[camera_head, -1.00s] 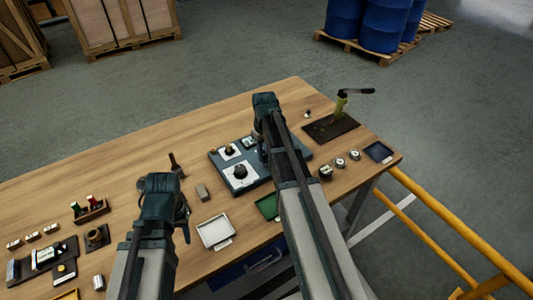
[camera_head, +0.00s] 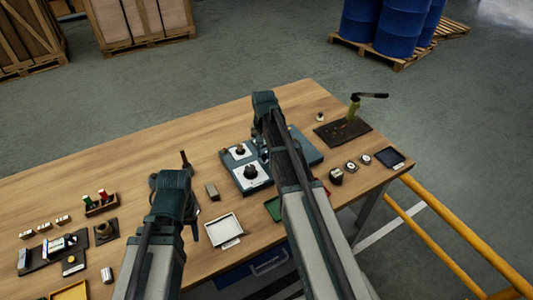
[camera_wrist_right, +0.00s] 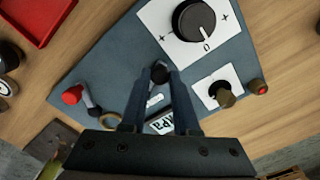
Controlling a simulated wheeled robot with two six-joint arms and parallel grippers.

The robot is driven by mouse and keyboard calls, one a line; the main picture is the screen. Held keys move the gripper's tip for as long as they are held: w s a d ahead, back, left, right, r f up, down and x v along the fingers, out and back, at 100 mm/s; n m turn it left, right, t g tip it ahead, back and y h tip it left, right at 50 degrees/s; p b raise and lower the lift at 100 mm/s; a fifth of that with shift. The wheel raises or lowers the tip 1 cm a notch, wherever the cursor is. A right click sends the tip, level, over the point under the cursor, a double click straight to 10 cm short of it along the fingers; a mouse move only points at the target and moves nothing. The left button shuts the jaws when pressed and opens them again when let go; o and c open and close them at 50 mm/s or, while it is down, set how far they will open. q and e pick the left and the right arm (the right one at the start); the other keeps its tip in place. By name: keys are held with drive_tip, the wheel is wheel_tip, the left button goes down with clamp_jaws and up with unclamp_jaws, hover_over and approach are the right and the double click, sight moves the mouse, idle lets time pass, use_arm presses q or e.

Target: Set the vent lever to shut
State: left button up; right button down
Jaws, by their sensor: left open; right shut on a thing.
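The blue-grey control panel (camera_head: 240,183) lies on the workbench, partly hidden by my right arm in the head view. In the right wrist view, my right gripper (camera_wrist_right: 160,80) is over this panel. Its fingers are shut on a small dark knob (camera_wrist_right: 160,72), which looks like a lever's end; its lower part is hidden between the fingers. A lever with a red knob (camera_wrist_right: 72,95) stands left of the fingers, apart from them. I cannot read which one is marked vent. My left gripper (camera_head: 188,180) is open and apart from the panel, above the bench to its left.
The panel also carries a large black dial (camera_wrist_right: 194,19), a smaller knob (camera_wrist_right: 226,98) and a red button (camera_wrist_right: 259,87). A kPa display is partly hidden by my gripper. A white tray (camera_head: 222,229), a grey block (camera_head: 212,191) and a dark mat (camera_head: 342,132) lie on the bench.

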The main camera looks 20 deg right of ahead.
sight(263, 155)
drive_tip(key=shift+w+a+m, duration=0.15)
drive_tip(key=shift+w+m, duration=0.05)
drive_tip(key=shift+m, duration=0.2)
drive_tip(key=c, duration=0.7)
unclamp_jaws()
drive_tip(key=shift+o, duration=0.2)
use_arm(q)
wheel_tip(263, 155, up, 14)
drive_tip(key=p, duration=1.4)
use_arm(e)
wheel_tip(263, 155, up, 14)
use_arm(q)
drive_tip(key=shift+f, duration=0.15)
use_arm(e)
drive_tip(key=shift+f, duration=0.15)
